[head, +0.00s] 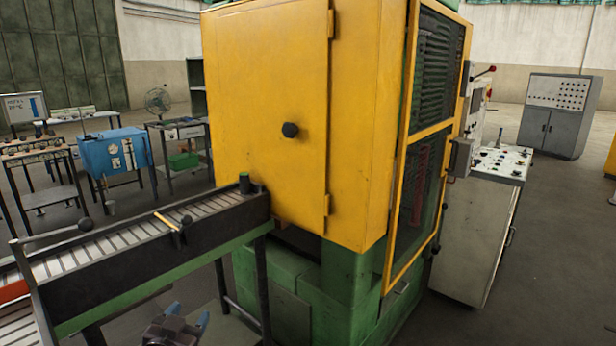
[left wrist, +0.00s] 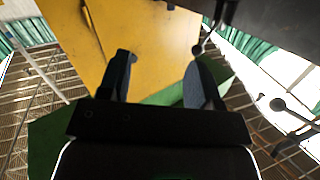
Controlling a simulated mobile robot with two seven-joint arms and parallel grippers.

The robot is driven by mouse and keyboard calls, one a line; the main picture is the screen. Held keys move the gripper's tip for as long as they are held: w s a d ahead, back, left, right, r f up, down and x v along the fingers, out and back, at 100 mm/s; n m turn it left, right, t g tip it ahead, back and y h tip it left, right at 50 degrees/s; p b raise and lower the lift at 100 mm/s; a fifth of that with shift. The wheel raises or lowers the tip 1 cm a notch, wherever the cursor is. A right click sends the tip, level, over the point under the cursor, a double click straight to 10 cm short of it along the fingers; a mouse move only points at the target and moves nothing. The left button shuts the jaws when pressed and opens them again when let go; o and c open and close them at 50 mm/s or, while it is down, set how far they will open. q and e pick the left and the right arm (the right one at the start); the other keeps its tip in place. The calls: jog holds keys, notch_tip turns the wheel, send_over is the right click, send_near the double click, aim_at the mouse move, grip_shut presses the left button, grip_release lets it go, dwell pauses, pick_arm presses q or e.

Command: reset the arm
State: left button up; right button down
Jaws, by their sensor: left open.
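My left gripper (head: 188,322) shows at the bottom of the head view, low in front of the conveyor and the green machine base. Its two blue-tipped fingers are apart with nothing between them. In the left wrist view the fingers of this gripper (left wrist: 160,82) are spread, with the yellow machine cabinet (left wrist: 150,40) beyond them. The yellow cabinet (head: 265,90) fills the middle of the head view, its door closed. My right gripper is not in either view.
A control desk (head: 485,215) stands to the right. A blue workbench (head: 115,152) is at the back left. Floor is clear at the lower right.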

pick_arm(q)
jog(key=s+a+f+n+g, duration=0.1)
jog(key=s+f+g, duration=0.1)
jog(key=s+f, duration=0.4)
jog(key=s+f+g+y, duration=0.1)
jog(key=s+f, duration=0.6)
jog(key=s, duration=0.6)
jog(key=s+a+f+n+g+y, duration=0.1)
jog(key=s+f+g, duration=0.1)
jog(key=s+f, duration=0.4)
jog(key=s, duration=0.3)
jog(key=shift+s+a+f+n+g, duration=0.2)
jog(key=shift+a+f+n+g, duration=0.05)
jog(key=shift+a+n+g, duration=0.1)
